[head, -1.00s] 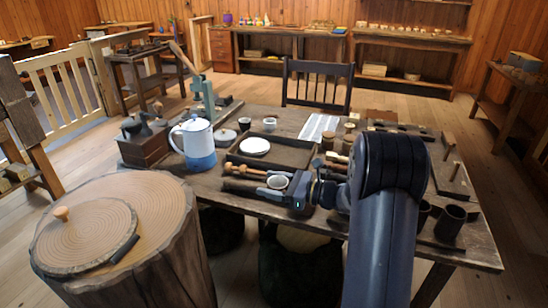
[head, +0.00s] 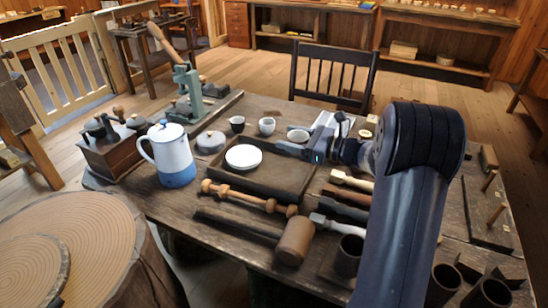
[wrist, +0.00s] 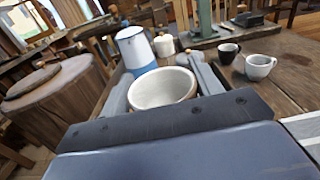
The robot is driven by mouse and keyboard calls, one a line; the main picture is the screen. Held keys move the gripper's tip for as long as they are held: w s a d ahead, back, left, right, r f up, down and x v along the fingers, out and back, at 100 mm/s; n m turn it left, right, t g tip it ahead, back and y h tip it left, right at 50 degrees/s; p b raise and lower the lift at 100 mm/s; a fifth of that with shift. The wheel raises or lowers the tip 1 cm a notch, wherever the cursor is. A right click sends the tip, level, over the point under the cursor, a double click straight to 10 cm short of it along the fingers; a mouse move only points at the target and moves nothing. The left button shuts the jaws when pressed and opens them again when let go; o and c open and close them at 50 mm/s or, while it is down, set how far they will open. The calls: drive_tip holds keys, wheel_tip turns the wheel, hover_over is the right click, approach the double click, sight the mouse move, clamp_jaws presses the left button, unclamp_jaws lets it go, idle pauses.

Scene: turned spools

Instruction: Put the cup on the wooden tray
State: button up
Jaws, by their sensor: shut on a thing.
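In the wrist view the cup (wrist: 163,90) stands upright and looks empty, with a finger of my gripper (wrist: 161,82) on each side. I cannot tell the height of the cup above the bench.
A blue and white pot (head: 172,158) stands left of the tray. A black cup (head: 237,124) and another white cup (head: 267,126) stand behind it. A turned spool (head: 250,197) and a mallet (head: 294,242) lie in front. A chair (head: 335,80) stands behind the bench.

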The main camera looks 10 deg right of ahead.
wheel_tip(320, 180, down, 10)
drive_tip(key=shift+w+d, duration=0.1)
drive_tip(key=shift+w, duration=0.05)
idle(0.3)
drive_tip(key=shift+f+b, duration=0.6)
drive_tip(key=shift+b, duration=0.75)
drive_tip(key=o, duration=1)
drive_tip(key=shift+r, duration=0.1)
drive_tip(key=r+p, duration=0.1)
drive_tip(key=p, duration=0.2)
drive_tip(key=shift+r, duration=0.2)
drive_tip(key=b+v, duration=0.1)
drive_tip(key=v, duration=1.1)
drive_tip(key=shift+f, duration=0.1)
